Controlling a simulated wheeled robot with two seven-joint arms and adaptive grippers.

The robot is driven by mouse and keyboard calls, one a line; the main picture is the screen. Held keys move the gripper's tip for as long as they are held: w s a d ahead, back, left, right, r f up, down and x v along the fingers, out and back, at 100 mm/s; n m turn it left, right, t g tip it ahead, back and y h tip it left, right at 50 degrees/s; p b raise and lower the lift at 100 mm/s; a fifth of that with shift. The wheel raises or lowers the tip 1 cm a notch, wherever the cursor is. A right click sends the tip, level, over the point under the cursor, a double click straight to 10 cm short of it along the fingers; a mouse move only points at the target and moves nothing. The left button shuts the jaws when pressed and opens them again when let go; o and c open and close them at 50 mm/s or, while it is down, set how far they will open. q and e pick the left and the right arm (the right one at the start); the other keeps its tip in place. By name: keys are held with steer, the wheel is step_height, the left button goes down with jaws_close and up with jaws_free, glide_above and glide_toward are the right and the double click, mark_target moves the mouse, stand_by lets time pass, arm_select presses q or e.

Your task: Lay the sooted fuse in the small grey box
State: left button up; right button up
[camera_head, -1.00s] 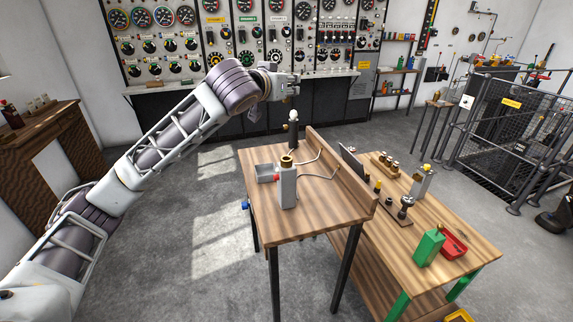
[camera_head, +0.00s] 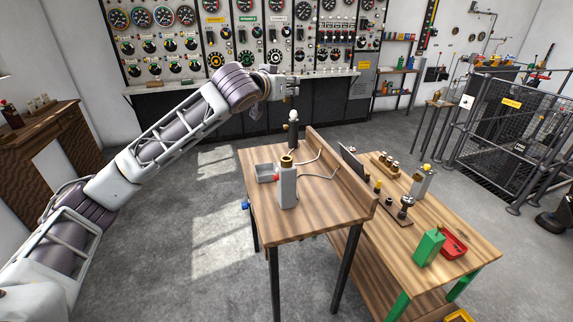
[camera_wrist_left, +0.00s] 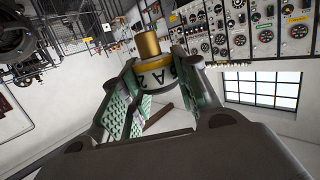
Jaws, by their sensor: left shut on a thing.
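My left gripper (camera_head: 291,88) is raised beyond the far edge of the small wooden table, in front of the gauge panels. In the left wrist view its two green-padded fingers (camera_wrist_left: 155,95) are shut on a fuse (camera_wrist_left: 154,73). The fuse has a brass cap, a yellow band and a white body with black lettering; I cannot make out soot on it. In the head view the fuse is too small to tell. The small grey box (camera_head: 265,179) is open-topped and stands at the table's left side, below and left of the gripper. My right gripper is not in view.
A grey device with a brass top (camera_head: 288,188) stands just right of the box. A dark post with a white top (camera_head: 293,128) stands at the far edge. A wooden ledge (camera_head: 340,168) bounds the table's right side. The table's front is clear.

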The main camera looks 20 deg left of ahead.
arm_select(q)
step_height(320, 180, down, 13)
steer(key=w, duration=0.2)
steer(key=shift+w+a+r, duration=0.15)
steer(key=shift+a, duration=0.1)
stand_by(0.4)
steer(key=shift+f, duration=2.45)
